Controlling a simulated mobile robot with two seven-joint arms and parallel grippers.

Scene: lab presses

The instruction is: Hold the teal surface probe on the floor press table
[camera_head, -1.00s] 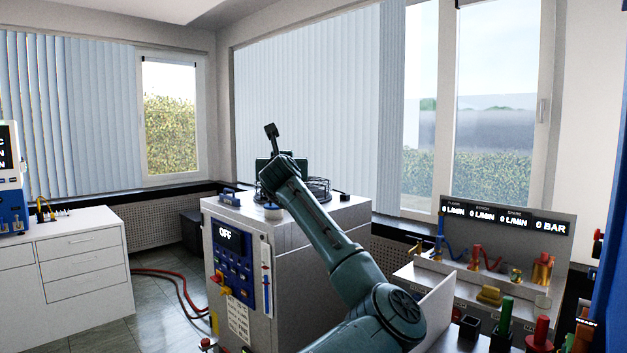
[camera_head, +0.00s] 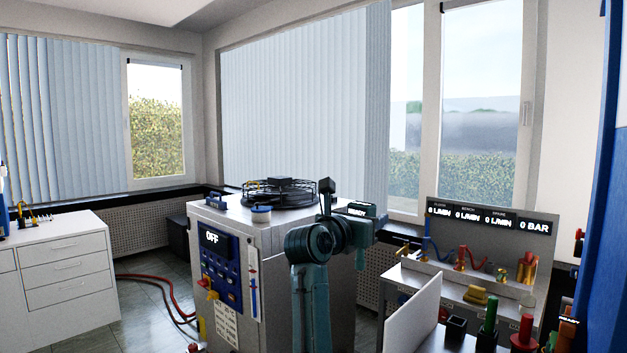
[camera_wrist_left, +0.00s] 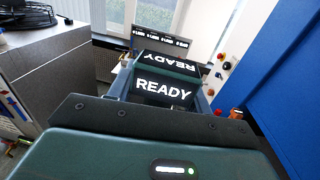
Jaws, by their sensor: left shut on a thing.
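My left gripper (camera_head: 364,224) is raised in the middle of the head view, in front of the window blinds. It is shut on a dark teal block with black READY screens, which I take for the surface probe (camera_head: 357,209). In the left wrist view the probe (camera_wrist_left: 163,88) lies straight ahead, with one READY upright and another upside down. The fingertips are hard to make out. The probe is in the air. I cannot identify the floor press table in these views. My right gripper is not in view.
A grey cabinet (camera_head: 292,230) with an OFF panel and a black fan (camera_head: 280,193) on top stands behind my arm, left. A gauge bench (camera_head: 490,218) with colored fittings is to the right. A blue panel (camera_head: 603,200) borders the right edge. White drawers (camera_head: 70,270) stand left.

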